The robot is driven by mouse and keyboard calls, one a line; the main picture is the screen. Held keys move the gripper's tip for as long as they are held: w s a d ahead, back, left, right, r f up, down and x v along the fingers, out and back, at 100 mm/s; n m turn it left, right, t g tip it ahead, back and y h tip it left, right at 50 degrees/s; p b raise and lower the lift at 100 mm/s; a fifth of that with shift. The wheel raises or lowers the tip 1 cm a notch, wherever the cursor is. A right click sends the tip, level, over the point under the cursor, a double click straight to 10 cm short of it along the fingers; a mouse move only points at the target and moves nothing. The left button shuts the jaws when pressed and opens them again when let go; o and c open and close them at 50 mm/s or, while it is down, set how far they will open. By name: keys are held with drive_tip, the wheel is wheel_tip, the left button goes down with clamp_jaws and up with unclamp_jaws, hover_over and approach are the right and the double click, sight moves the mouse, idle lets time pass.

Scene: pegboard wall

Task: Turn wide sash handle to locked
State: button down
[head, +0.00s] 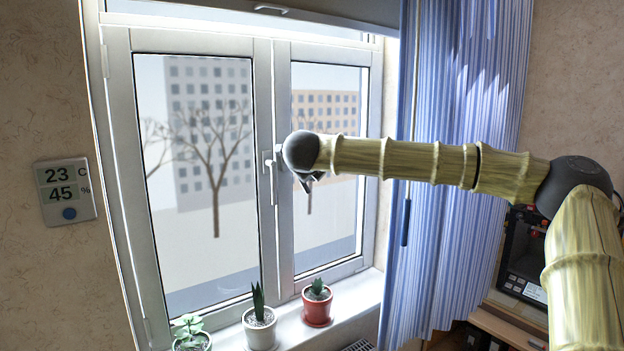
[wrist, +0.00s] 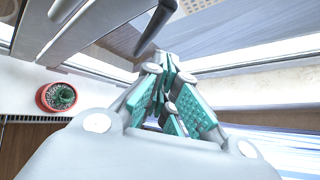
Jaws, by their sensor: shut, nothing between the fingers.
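The wide left sash (head: 263,110) of the window is closed against the frame. Its pale handle (head: 271,185) sits on the sash's right upright, with its lever pointing down. My gripper (head: 309,182) is just right of this handle, mostly hidden behind my wrist. In the wrist view my gripper (wrist: 164,68) has its teal-padded fingers together, with nothing between them. A dark grey bar (wrist: 155,25), which looks like a handle lever, lies just beyond the fingertips, apparently apart from them. I cannot tell whether it is the wide sash's handle.
Potted plants stand on the sill: a white pot (head: 260,330), a red pot (head: 317,308) and a pale one (head: 192,341) at the left. A blue curtain (head: 450,200) hangs at the right behind my arm. A thermometer display (head: 66,191) is on the left wall.

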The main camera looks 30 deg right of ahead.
drive_tip(key=s+d+f+n+t, duration=0.45)
drive_tip(key=n+t, duration=0.45)
drive_tip(key=n, duration=0.7)
drive_tip(key=w+p, duration=0.6)
drive_tip(key=w, duration=0.3)
drive_tip(key=shift+w+d+h+p, duration=0.2)
drive_tip(key=shift+w+h+p, duration=0.1)
drive_tip(key=shift+w, duration=0.05)
drive_tip(key=shift+r+g, duration=0.1)
drive_tip(key=shift+g, duration=0.2)
drive_tip(key=shift+a, duration=0.1)
drive_tip(key=shift+a+f+m+b, duration=0.2)
drive_tip(key=shift+m+b, duration=0.3)
drive_tip(key=shift+b, duration=0.2)
